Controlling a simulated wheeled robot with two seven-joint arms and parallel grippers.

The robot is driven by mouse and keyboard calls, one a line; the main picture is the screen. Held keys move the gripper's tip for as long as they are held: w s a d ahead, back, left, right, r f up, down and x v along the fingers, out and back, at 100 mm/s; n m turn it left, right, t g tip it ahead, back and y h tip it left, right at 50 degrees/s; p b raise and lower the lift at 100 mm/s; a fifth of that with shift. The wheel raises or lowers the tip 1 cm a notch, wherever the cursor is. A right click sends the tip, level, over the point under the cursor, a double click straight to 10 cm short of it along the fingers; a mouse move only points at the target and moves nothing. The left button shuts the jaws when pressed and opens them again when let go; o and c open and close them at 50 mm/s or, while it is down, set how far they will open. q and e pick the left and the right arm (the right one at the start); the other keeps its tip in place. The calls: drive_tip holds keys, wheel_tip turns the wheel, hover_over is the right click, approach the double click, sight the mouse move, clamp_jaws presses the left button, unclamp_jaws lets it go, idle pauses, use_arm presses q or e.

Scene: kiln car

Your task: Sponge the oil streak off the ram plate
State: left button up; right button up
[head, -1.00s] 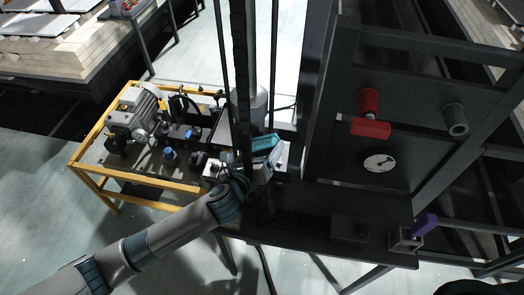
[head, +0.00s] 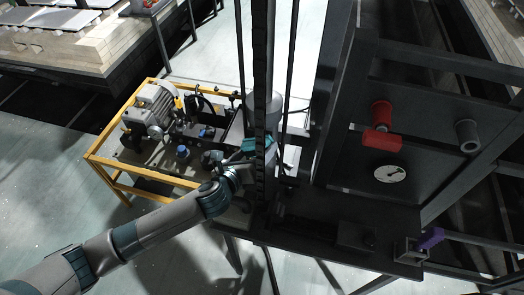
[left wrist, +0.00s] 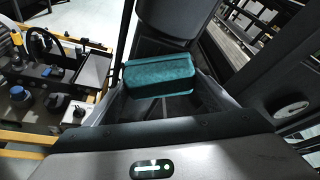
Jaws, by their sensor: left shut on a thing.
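My left gripper (head: 244,161) is shut on a teal sponge (left wrist: 158,77). In the head view the sponge (head: 248,145) shows in part, close to the dark upright post (head: 262,90) that covers some of it. In the left wrist view the sponge lies between the two fingers, and a dark grey rounded block (left wrist: 168,20) shows beyond it. I cannot tell whether the sponge touches it. I cannot pick out the ram plate or the oil streak for sure; a pale surface (head: 290,158) shows just right of the post. My right gripper is not in view.
A yellow-framed pump bench (head: 125,165) with a motor (head: 153,108) stands left of the post. To the right, a dark panel carries a red knob (head: 380,141), a grey knob (head: 467,136) and a round gauge (head: 390,174).

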sight(242, 148)
use_arm(q)
drive_tip(key=shift+a, duration=0.2)
idle(0.5)
drive_tip(key=w+a+p, duration=0.1)
drive_tip(key=w+a, duration=0.1)
drive_tip(key=a, duration=0.3)
drive_tip(key=shift+a, duration=0.35)
drive_tip(key=shift+d, duration=0.1)
idle(0.4)
drive_tip(key=shift+s+d+r+p, duration=0.1)
drive_tip(key=shift+s+d+p, duration=0.15)
drive_tip(key=shift+d, duration=0.25)
drive_tip(key=shift+s+d+p, duration=0.1)
drive_tip(key=shift+d+p, duration=0.25)
drive_tip(key=shift+d, duration=0.1)
drive_tip(key=shift+s+d+p, duration=0.25)
drive_tip(key=shift+s+d, duration=0.05)
drive_tip(key=shift+d, duration=0.7)
drive_tip(key=shift+s+d+p, duration=0.25)
drive_tip(key=shift+s+d, duration=0.05)
drive_tip(key=shift+d, duration=0.65)
